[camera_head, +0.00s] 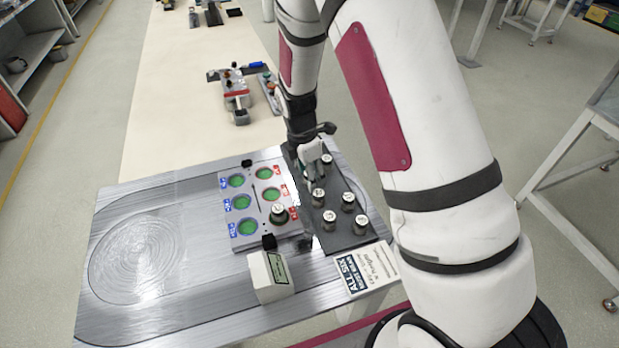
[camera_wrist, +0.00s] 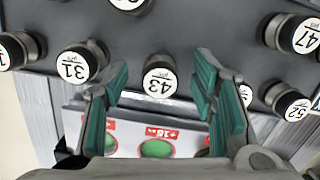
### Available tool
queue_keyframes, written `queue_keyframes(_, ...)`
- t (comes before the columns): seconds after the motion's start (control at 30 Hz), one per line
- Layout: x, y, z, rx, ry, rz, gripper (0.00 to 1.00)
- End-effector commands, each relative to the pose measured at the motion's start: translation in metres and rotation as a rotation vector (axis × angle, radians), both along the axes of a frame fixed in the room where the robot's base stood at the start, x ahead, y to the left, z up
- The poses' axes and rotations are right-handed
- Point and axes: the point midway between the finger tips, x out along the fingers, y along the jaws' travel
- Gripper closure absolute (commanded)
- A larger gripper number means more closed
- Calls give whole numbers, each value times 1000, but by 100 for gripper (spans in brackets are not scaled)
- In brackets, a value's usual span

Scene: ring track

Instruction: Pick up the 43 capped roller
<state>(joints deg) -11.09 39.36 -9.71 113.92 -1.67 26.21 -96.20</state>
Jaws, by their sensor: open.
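The 43 capped roller (camera_wrist: 160,82) stands on a dark tray in the wrist view, its white cap marked 43 facing the camera. My gripper (camera_wrist: 162,74) is open, with one green-padded finger to the left of this roller and one to the right. I cannot tell from this view how far the fingertips are from it in depth. In the head view my gripper (camera_head: 312,172) is over the dark tray (camera_head: 345,243), and I cannot pick out the 43 roller there.
Capped rollers 31 (camera_wrist: 77,65), 52 (camera_wrist: 292,103) and 47 (camera_wrist: 303,37) stand nearby. A fixture with green-bottomed round pockets (camera_head: 240,202) lies left of the tray and holds one capped roller (camera_head: 278,213). A white box (camera_head: 270,278) and a printed card (camera_head: 366,270) are in front.

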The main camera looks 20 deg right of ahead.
Motion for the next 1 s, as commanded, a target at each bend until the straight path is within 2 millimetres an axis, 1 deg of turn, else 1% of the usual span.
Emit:
queue_keyframes(0.07, 0, 0, -3, 0, 1, -1, 48)
queue_keyframes(0.27, 0, 0, -4, 0, 0, -1, 48)
queue_keyframes(0.37, 0, 0, -3, 0, 0, -1, 69)
queue_keyframes(0.4, 0, 0, -3, 0, 0, -1, 78)
queue_keyframes(0.47, 0, 0, -3, 0, 0, -1, 91)
queue_keyframes(0.5, 0, 0, -3, 0, 0, -1, 100)
queue_keyframes(0.83, 0, 0, -1, 0, -1, -1, 100)
queue_keyframes(0.93, 2, 0, 9, 2, -5, 0, 100)
queue_keyframes(1.0, 2, 0, 20, 2, -6, -1, 100)
